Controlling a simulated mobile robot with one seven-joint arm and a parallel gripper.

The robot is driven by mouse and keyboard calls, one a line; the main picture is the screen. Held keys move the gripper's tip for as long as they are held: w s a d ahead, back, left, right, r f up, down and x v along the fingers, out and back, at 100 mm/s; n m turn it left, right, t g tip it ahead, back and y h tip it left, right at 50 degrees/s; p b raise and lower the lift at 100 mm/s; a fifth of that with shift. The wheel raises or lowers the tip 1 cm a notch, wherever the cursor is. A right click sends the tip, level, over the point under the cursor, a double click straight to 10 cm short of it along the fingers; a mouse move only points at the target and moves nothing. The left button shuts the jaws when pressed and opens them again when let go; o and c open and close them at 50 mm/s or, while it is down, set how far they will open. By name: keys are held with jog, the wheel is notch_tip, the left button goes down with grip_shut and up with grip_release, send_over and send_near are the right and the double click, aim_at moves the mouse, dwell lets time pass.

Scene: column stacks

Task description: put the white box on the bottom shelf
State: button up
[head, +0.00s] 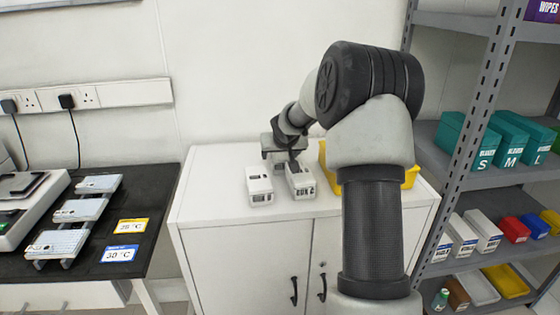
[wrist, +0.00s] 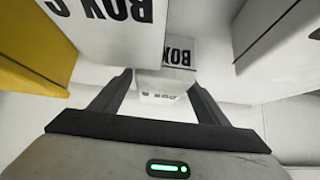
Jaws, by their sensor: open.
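Two white boxes stand on a white cabinet (head: 220,215) in the head view: a left one (head: 260,187) and a right one (head: 301,184) with dark lettering. My gripper (head: 288,160) is over their far ends, pointing down. In the wrist view my gripper (wrist: 160,80) is open, and a white box marked BOX (wrist: 168,52) shows between its fingers. I cannot tell whether the fingers reach around it. A larger white box (wrist: 110,30) is at upper left. The bottom shelf (head: 470,308) of the grey rack is at lower right in the head view, partly cut off.
A yellow bin (head: 410,177) is behind my arm on the cabinet. The rack's bottom shelf holds a green bottle (head: 441,299), a brown item (head: 457,294), and white and yellow trays (head: 506,281). White, red and blue boxes fill the shelf above. A black bench (head: 150,205) is at left.

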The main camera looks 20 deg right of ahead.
jog(key=shift+w, duration=0.1)
jog(key=shift+c, duration=0.2)
jog(key=c, duration=1.4)
